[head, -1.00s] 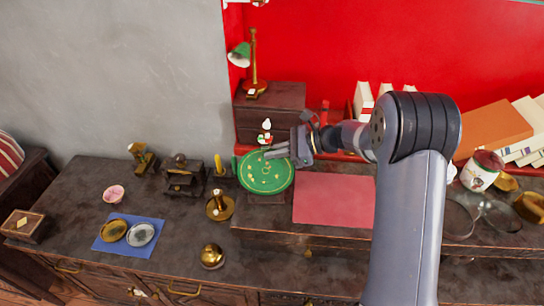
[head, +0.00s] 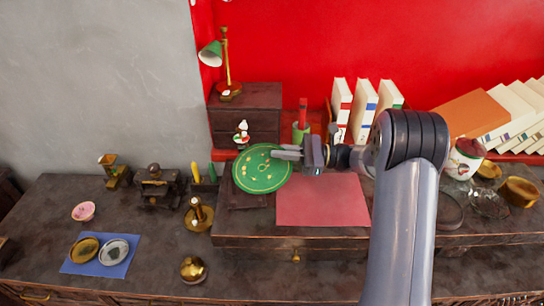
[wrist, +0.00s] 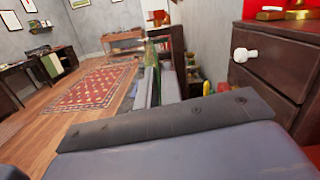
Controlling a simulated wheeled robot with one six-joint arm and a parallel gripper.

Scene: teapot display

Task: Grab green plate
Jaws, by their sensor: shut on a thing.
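The round green plate (head: 262,172) has small gold marks and shows in the head view, tilted, above a small dark stand (head: 246,198). My gripper (head: 284,152) comes in from the right and is shut on the plate's upper right rim. In the wrist view my gripper (wrist: 150,84) fills the lower part, and a narrow green strip, seemingly the plate edge-on (wrist: 150,54), shows by the fingers. The plate seems raised clear of the stand, though its far underside is hidden.
A pink-red mat (head: 322,200) lies to the right. A candle holder (head: 199,214) is at left, and white books (head: 362,108) stand at the back right.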

